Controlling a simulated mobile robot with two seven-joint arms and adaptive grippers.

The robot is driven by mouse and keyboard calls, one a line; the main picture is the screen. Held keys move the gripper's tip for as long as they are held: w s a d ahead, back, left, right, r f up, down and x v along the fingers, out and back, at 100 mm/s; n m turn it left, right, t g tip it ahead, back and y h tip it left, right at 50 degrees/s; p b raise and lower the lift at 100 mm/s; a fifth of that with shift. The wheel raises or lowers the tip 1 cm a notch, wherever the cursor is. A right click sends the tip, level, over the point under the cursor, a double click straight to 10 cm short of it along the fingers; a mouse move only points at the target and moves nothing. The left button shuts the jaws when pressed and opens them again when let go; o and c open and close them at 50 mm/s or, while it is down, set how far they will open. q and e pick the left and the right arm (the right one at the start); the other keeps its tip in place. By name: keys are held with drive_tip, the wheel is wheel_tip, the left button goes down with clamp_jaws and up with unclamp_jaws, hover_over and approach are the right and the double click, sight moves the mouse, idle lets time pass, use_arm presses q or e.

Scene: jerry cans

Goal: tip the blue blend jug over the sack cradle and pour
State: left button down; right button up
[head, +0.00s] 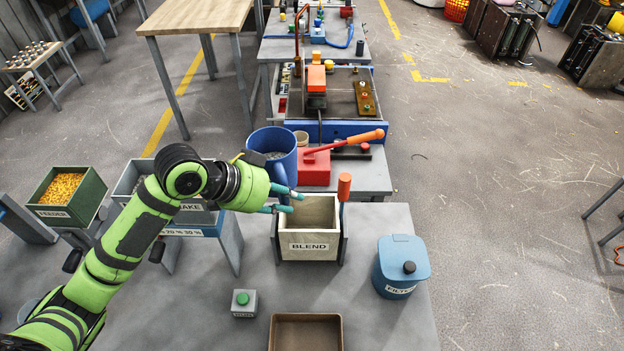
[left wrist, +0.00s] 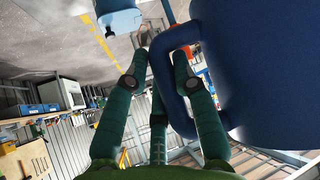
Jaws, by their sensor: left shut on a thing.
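The blue blend jug (head: 276,152) is held above the table, just behind and left of the sack cradle, roughly upright with greyish contents in its mouth. My left gripper (head: 288,199) is shut on the jug's handle. In the left wrist view the gripper's fingers (left wrist: 160,62) close around the blue handle (left wrist: 170,85), with the jug body (left wrist: 262,70) at right. The sack cradle, an open box labelled BLEND (head: 308,250), stands on the table with an orange-tipped lever (head: 344,188) at its right. My right gripper is not in view.
A blue lidded container (head: 402,268) stands right of the cradle. A green button box (head: 244,303) and a brown tray (head: 306,335) lie in front. A red lever press (head: 314,168) is behind. The feeder bin (head: 70,196) is at left.

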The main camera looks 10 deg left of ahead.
use_arm(q)
drive_tip(key=w+d+f+t+y, duration=0.1)
drive_tip(key=w+d+f+t, duration=0.1)
drive_tip(key=w+f, duration=0.5)
wheel_tip(320, 180, down, 2)
drive_tip(key=shift+d+f+y+p, duration=0.1)
drive_tip(key=shift+d+y+p, duration=0.05)
drive_tip(key=shift+y+p, duration=0.25)
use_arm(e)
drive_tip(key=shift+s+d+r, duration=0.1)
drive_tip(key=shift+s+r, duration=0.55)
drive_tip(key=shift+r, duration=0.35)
use_arm(q)
drive_tip(key=shift+w, duration=0.1)
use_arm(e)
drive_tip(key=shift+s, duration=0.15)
